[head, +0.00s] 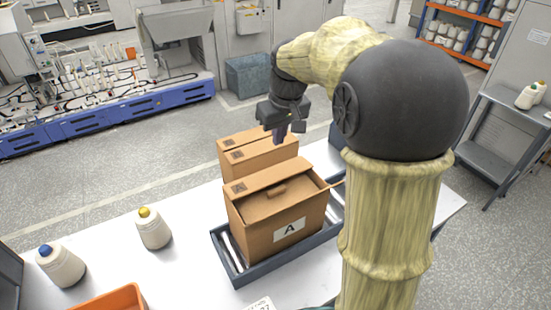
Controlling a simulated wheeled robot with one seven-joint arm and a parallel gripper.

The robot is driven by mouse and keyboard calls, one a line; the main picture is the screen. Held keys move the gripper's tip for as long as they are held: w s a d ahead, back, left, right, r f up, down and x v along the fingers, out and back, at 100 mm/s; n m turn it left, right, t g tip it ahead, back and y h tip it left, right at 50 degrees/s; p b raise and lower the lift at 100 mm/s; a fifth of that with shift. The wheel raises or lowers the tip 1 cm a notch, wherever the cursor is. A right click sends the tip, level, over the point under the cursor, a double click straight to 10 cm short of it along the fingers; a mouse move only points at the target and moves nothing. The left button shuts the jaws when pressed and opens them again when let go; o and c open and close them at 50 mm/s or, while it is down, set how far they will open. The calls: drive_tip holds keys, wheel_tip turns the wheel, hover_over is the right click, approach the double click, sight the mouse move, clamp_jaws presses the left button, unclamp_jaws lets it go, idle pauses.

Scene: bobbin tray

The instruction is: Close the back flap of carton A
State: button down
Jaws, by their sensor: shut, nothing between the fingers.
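Carton A (257,222) is a brown cardboard box with a white "A" label on its front. It stands upright in a dark tray (262,273) on the white table. Its top panel (255,208) lies low between the walls, with a small raised tab near the back. A strip of cardboard with a printed mark (260,179) runs along the back edge; I cannot tell its exact tilt. A thin edge sticks out at the right, partly by my arm. My gripper (280,138) is shut and empty, pointing down above the cardboard behind carton A.
More brown cardboard (262,157) with printed marks stands directly behind carton A. White bobbins with a yellow top (154,232) and a blue top (62,268) stand left. An orange bin (112,298) is at the front left. The table between is clear.

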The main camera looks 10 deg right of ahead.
sight(273, 180)
drive_tip(key=shift+f, duration=0.1)
drive_tip(key=p+x, duration=0.1)
drive_tip(key=x, duration=0.3)
drive_tip(key=p+x, duration=0.1)
drive_tip(key=x, duration=0.4)
drive_tip(key=s+p+x, duration=0.1)
drive_tip(key=x, duration=0.3)
drive_tip(key=shift+d+f+p, duration=0.25)
drive_tip(key=shift+f+p, duration=0.15)
drive_tip(key=shift+f, duration=0.05)
drive_tip(key=shift+a, duration=0.15)
drive_tip(key=shift+s+a+f, duration=0.1)
drive_tip(key=shift+s, duration=0.05)
